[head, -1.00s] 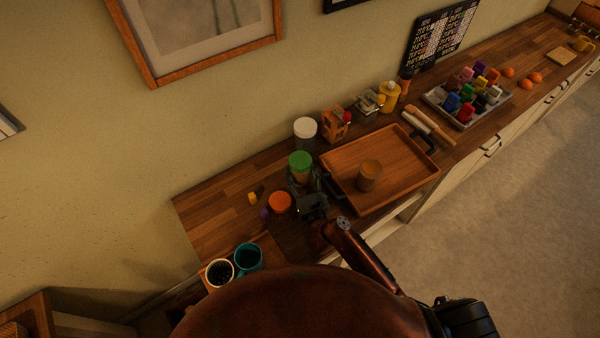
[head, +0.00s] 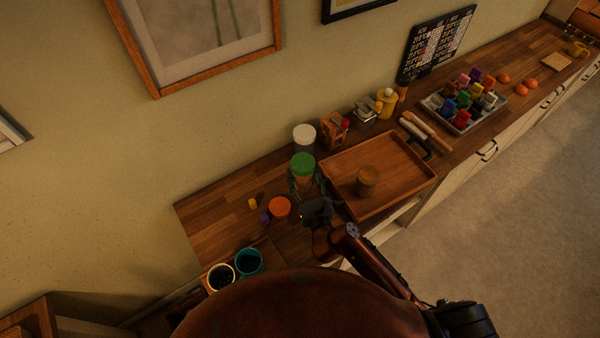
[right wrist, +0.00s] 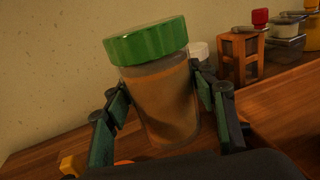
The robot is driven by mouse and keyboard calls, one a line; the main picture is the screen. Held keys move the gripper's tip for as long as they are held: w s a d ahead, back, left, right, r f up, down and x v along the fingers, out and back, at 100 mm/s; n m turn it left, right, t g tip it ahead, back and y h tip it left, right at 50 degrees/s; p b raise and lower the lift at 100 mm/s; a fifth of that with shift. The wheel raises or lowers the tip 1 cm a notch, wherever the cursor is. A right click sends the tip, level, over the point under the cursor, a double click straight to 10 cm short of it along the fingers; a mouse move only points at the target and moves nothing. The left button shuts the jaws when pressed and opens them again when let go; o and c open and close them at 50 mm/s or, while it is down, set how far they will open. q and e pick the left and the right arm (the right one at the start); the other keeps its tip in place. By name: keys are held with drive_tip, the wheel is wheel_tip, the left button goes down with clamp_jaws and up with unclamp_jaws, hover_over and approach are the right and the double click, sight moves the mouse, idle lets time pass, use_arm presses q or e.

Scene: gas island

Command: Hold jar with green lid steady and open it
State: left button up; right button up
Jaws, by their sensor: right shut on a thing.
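The jar with the green lid (head: 303,163) stands on the wooden counter, left of the tray. In the right wrist view the jar (right wrist: 166,105) is see-through with a brown filling, and its green lid (right wrist: 146,41) is on. It looks tilted in that view. My right gripper (head: 304,186) is shut on the jar's body, with one finger on each side below the lid; it also shows in the right wrist view (right wrist: 160,97). My left gripper is not in view.
A wooden tray (head: 401,158) with a brown-topped jar (head: 367,181) lies to the right. A white-lidded jar (head: 304,138) stands close behind. An orange-lidded jar (head: 280,207) and two mugs, one teal (head: 249,261), one white-rimmed (head: 220,276), are nearer.

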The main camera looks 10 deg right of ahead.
drive_tip(key=s+r, duration=0.5)
drive_tip(key=s, duration=0.5)
drive_tip(key=shift+d+r, duration=0.3)
drive_tip(key=shift+d, duration=0.05)
drive_tip(key=o, duration=0.9)
drive_tip(key=shift+s, duration=0.1)
drive_tip(key=c, duration=1.2)
drive_tip(key=shift+m+h, duration=0.4)
drive_tip(key=s+d, duration=0.1)
drive_tip(key=d, duration=0.1)
drive_tip(key=s+d+f, duration=0.1)
drive_tip(key=d, duration=0.1)
drive_tip(key=s+d, duration=0.1)
drive_tip(key=d, duration=0.1)
drive_tip(key=shift+s+d+f, duration=0.2)
drive_tip(key=shift+s+d, duration=0.05)
drive_tip(key=shift+s, duration=0.1)
clamp_jaws()
drive_tip(key=shift+s+d, duration=0.3)
drive_tip(key=shift+d, duration=0.2)
